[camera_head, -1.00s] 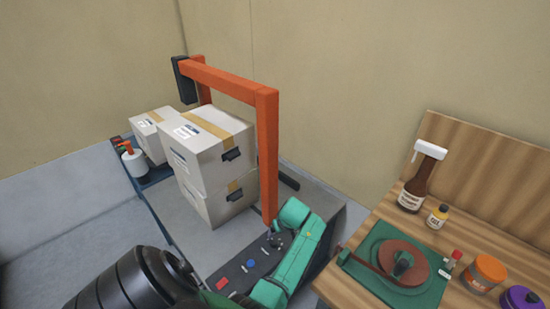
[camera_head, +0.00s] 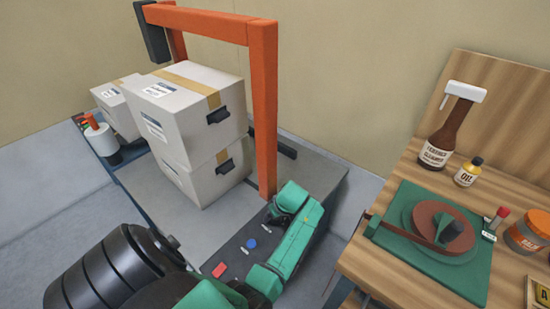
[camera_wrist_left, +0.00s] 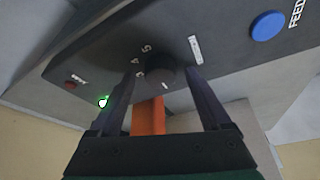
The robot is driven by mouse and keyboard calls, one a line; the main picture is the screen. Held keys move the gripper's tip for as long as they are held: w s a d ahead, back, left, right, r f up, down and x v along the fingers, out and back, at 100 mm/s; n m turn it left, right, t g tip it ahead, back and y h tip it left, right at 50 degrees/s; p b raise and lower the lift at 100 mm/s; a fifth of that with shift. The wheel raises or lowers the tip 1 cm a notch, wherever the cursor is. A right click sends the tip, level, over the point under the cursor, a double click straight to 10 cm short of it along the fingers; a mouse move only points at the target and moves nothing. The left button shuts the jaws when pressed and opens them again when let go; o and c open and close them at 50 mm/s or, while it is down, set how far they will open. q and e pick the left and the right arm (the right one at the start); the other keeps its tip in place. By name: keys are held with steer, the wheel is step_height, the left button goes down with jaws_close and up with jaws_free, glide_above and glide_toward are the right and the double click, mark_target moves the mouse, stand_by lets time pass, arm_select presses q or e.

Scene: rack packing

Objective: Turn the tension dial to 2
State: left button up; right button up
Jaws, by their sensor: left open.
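The tension dial (camera_wrist_left: 160,77) is a round black knob on the dark control panel in the left wrist view. Numerals 3, 4 and 5 show beside it. A small pale mark shows near the knob's lower edge; I cannot tell which number it points to. My left gripper (camera_wrist_left: 163,76) is open, its two dark fingers on either side of the knob; contact is unclear. In the head view my green left arm reaches over the control panel (camera_head: 235,262), and the dial is hard to make out there. My right gripper is not in view.
The panel also carries a blue button (camera_head: 251,243), a red button (camera_head: 218,270) and a lit green lamp (camera_wrist_left: 102,101). An orange frame (camera_head: 263,110) rises behind it, beside stacked cartons (camera_head: 205,110). A wooden bench (camera_head: 385,262) with bottles and a green turntable device stands right.

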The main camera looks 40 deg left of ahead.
arm_select(q)
steer(key=shift+d+r, duration=0.1)
steer(key=shift+c, duration=1.3)
jaws_close()
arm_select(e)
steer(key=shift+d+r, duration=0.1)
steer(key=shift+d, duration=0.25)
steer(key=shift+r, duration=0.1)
